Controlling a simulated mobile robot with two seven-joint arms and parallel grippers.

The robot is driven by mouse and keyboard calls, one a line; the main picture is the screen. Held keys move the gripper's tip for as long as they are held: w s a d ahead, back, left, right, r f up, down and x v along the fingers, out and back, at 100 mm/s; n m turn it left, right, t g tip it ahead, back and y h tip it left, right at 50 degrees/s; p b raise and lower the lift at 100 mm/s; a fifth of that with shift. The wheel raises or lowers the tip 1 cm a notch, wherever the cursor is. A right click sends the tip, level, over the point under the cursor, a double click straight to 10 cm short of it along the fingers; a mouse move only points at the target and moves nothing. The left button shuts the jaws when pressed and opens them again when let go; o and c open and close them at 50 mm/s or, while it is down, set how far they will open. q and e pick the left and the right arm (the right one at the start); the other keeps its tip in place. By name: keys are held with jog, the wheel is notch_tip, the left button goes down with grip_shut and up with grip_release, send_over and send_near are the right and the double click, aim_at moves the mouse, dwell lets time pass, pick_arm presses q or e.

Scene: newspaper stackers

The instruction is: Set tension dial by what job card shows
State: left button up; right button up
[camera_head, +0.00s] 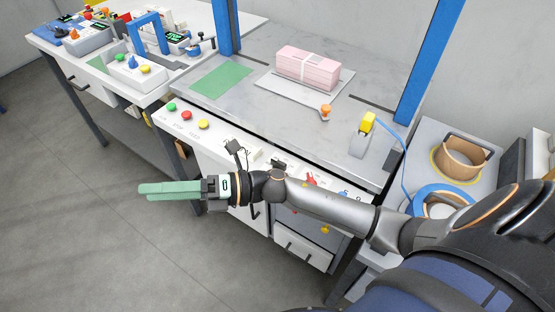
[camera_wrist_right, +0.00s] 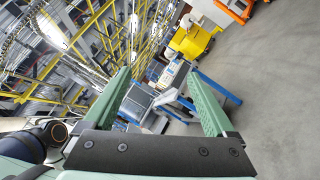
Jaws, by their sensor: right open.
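My right gripper (camera_head: 150,189) reaches across from the right and hangs in the air in front of the strapping bench, over the floor. Its green fingers are open and empty; in the wrist view they stand wide apart (camera_wrist_right: 165,95). The front control panel (camera_head: 183,119) carries a green, a red and a yellow button at its left. My right arm crosses in front of the rest of the panel and hides part of it. A red part (camera_head: 312,180) shows just past the arm. I cannot make out the tension dial or the job card with certainty. My left gripper is out of view.
A pink strapped bundle (camera_head: 308,68) lies on the steel bench top (camera_head: 235,102), beside a green mat (camera_head: 221,82). An orange knob (camera_head: 326,112) and a yellow-topped device (camera_head: 362,136) stand nearer. Blue posts rise at the bench's sides. Tape rolls lie right. Floor is clear at left.

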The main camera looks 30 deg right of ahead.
jog(key=s+a+n+g, duration=0.1)
jog(key=n+g, duration=0.4)
jog(key=n, duration=0.2)
jog(key=n+g+h+b, duration=0.2)
jog(key=n+h, duration=1.3)
jog(key=h, duration=0.4)
send_over(278, 161)
notch_tip(278, 161, down, 3)
notch_tip(278, 161, down, 12)
jog(key=shift+f, duration=0.1)
jog(key=shift+c, duration=0.2)
jog(key=c, duration=1.3)
jog(key=shift+m, duration=0.3)
jog(key=shift+c, duration=0.2)
